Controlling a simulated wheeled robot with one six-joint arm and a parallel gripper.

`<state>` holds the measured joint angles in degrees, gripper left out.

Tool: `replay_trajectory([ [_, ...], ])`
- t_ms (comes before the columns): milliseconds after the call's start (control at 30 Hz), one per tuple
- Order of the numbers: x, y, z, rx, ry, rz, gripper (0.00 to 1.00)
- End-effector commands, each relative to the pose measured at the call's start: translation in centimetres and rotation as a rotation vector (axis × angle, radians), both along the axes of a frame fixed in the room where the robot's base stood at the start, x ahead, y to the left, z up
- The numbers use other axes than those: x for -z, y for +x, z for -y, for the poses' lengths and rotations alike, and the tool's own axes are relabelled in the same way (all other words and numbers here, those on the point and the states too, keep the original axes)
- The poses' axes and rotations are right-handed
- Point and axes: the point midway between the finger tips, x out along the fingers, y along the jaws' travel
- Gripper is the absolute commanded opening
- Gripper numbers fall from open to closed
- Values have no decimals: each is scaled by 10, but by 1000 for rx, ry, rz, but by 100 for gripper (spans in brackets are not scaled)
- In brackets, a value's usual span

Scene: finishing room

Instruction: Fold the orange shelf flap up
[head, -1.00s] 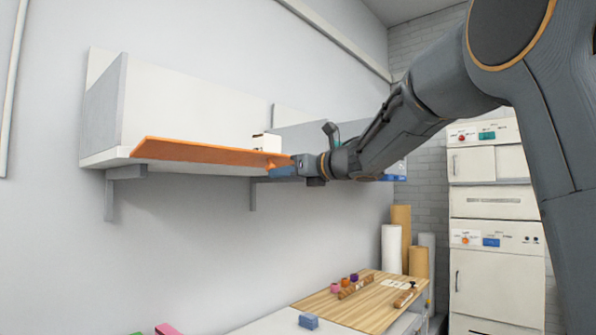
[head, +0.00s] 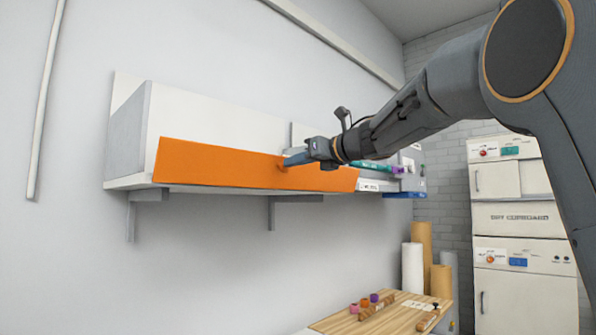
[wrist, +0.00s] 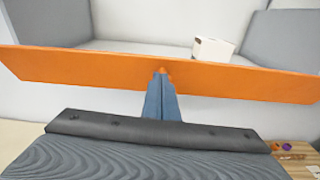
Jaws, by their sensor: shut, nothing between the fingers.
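The orange shelf flap (head: 225,167) runs along the front edge of the white wall shelf and stands raised, its broad face turned to the room. In the wrist view the flap (wrist: 80,70) spans the picture from side to side. A small orange knob (wrist: 162,71) sits at its middle. My gripper (head: 288,161) is shut with nothing held, its blue fingertips at the knob on the flap's front face. In the wrist view the fingers (wrist: 161,92) reach the knob; I cannot tell whether they press on it.
The shelf (head: 122,182) has a grey end wall (head: 124,135) at left. A white box (wrist: 213,50) stands behind the flap. Blue and teal items (head: 403,194) lie at the shelf's right. A wooden board (head: 345,322) is below; white cabinets (head: 518,220) stand at right.

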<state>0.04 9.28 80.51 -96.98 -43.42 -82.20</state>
Motion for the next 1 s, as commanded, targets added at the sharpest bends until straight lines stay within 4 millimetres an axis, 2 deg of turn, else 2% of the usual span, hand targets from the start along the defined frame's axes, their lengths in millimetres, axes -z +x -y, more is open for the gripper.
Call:
replay_trajectory([
  [100, -12, 4, -8, -2, 0, 1, 0],
  [333, -25, 10, -19, -4, 0, 2, 0],
  [600, -33, 15, -28, -3, 0, 1, 0],
  [1000, -35, 19, -25, 5, 0, 1, 0],
])
